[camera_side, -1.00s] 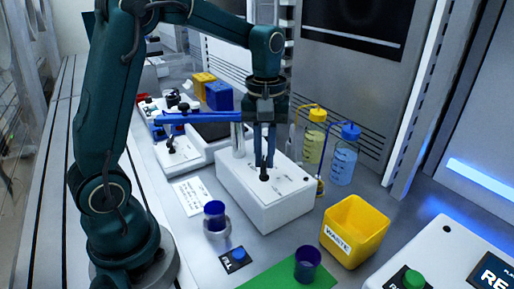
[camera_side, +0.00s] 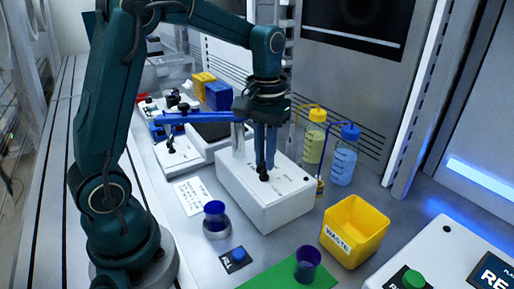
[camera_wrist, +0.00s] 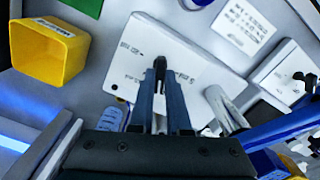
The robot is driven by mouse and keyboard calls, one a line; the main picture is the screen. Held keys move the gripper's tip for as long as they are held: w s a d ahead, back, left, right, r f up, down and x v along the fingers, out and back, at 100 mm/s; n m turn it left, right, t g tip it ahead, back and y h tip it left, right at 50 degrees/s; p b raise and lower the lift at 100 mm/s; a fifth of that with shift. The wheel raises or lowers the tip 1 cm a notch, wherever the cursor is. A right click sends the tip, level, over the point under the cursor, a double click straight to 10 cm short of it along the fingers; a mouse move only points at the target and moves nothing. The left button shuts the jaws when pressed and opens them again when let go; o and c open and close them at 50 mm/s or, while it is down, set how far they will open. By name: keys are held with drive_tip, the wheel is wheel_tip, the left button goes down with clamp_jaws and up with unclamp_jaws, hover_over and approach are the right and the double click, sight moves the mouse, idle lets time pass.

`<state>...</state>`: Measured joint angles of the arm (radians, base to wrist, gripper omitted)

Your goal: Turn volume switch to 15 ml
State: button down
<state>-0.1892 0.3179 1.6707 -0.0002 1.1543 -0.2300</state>
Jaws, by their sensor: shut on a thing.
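The volume switch (camera_side: 264,177) is a small black knob on top of a white box (camera_side: 262,213) in the middle of the bench. My gripper (camera_side: 264,170) points straight down over the box, with its blue fingers shut on the knob. In the wrist view the knob (camera_wrist: 160,63) shows between the fingertips, dark and pointing away from the gripper body. Small printed marks lie around the knob on the box top (camera_wrist: 150,40), too small to read.
A yellow waste bin (camera_side: 354,230) stands right of the box. Bottles with yellow (camera_side: 314,140) and blue (camera_side: 343,160) liquid stand behind it. A blue-purple cup (camera_side: 214,215) stands in front, another (camera_side: 307,262) on a green mat (camera_side: 270,279). A blue button (camera_side: 239,255) lies between them.

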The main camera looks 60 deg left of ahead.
drive_tip(key=shift+r+m, duration=0.1)
drive_tip(key=shift+m, duration=1.1)
drive_tip(key=c, duration=0.9)
unclamp_jaws()
drive_tip(key=shift+r, duration=2.55)
drive_tip(key=shift+d+r, duration=0.1)
